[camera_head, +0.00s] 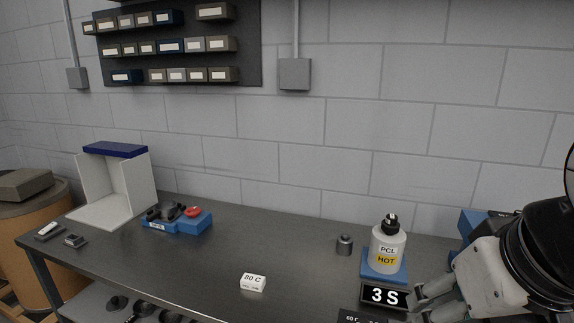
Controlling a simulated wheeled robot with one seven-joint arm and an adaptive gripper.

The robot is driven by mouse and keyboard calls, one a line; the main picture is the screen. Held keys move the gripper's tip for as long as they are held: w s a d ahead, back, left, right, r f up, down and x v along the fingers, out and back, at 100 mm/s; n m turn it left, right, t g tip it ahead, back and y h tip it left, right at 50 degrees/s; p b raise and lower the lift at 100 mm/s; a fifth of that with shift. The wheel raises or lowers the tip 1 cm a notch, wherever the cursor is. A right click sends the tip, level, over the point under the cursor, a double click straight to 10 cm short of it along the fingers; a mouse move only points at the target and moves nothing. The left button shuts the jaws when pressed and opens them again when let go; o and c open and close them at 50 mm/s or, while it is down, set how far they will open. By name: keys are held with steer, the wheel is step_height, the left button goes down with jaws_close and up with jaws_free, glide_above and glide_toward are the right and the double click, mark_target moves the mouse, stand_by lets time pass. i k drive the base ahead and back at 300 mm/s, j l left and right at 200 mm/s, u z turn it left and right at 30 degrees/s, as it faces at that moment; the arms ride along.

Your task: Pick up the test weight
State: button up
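A small dark grey metal cylinder with a knob on top, which looks like the test weight (344,245), stands upright on the dark workbench (225,245), right of centre. My gripper (424,301) is at the lower right, in front of the bottle and to the right of the weight, clear of it. Its grey fingers point left, partly cut off by the bottom edge. How far apart they are is not clear. Nothing touches the weight.
A white bottle (388,249) marked PCL HOT stands on a blue base right of the weight, with a "3 S" display (384,296) in front. A white "60 C" block (252,283), a blue tool holder (192,224) and a white booth (117,190) lie leftward. Bench around the weight's left is clear.

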mark_target(391, 219)
steer(key=i+j+z, duration=0.1)
steer(key=i, duration=0.35)
steer(key=i+j+z, duration=0.1)
steer(key=i+j, duration=0.2)
steer(key=i, duration=0.15)
